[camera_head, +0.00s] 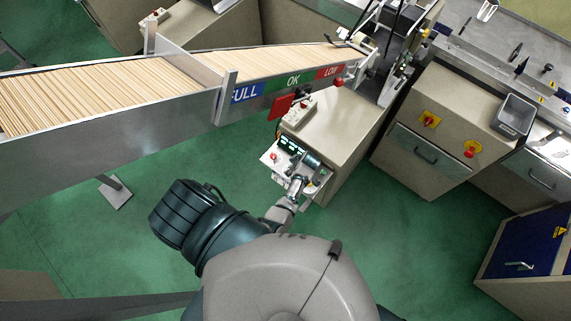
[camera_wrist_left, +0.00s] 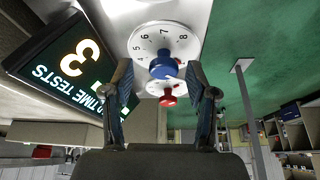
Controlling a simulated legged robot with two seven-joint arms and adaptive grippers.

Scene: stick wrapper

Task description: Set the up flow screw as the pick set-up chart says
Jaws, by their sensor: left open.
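My left gripper (camera_head: 298,186) is at the small control panel (camera_head: 270,157) in the head view. In the left wrist view the gripper (camera_wrist_left: 160,76) is open, with one finger on each side of a blue knob (camera_wrist_left: 163,67). I cannot tell whether the fingers touch it. The knob sits on a white dial (camera_wrist_left: 164,41) with digits 4 to 8 readable. A red knob (camera_wrist_left: 168,98) on a second white dial (camera_wrist_left: 155,86) is just below it in the picture. No label naming the up flow screw is readable, and no chart is seen. My right gripper is not in view.
Green floor (camera_head: 400,240) is clear to the right.

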